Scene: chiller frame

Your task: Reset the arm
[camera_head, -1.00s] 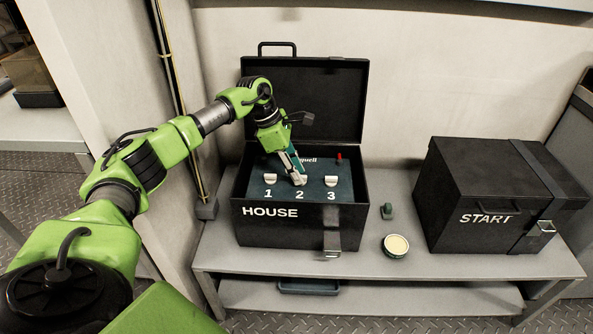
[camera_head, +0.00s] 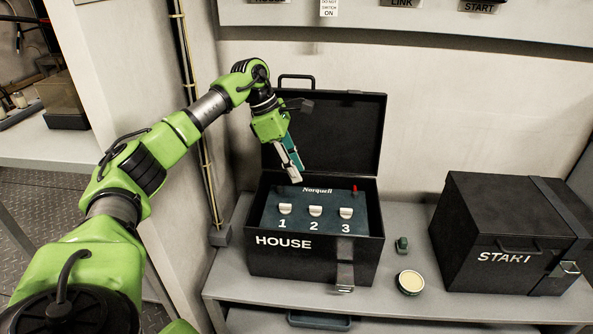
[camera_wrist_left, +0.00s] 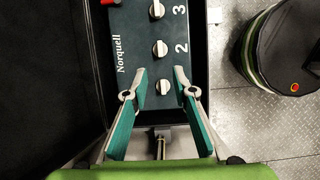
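My left arm comes in from the left in the head view. Its green gripper (camera_head: 294,178) hangs above the open HOUSE box (camera_head: 268,262), near the back of its panel, and touches no knob. In the left wrist view the left gripper's (camera_wrist_left: 161,74) teal fingers are apart with nothing between them. The teal panel (camera_head: 330,226) carries three white knobs: knob 1 (camera_head: 285,208), knob 2 (camera_head: 315,211) and knob 3 (camera_head: 346,212). A red switch (camera_head: 355,189) sits at its back right. My right gripper is not in view.
The HOUSE box lid (camera_head: 335,130) stands open behind the panel. A closed black START box (camera_head: 500,225) stands at the right. A small green item (camera_head: 402,244) and a round tin (camera_head: 410,282) lie between the boxes on the grey bench (camera_head: 440,309). A wall is behind.

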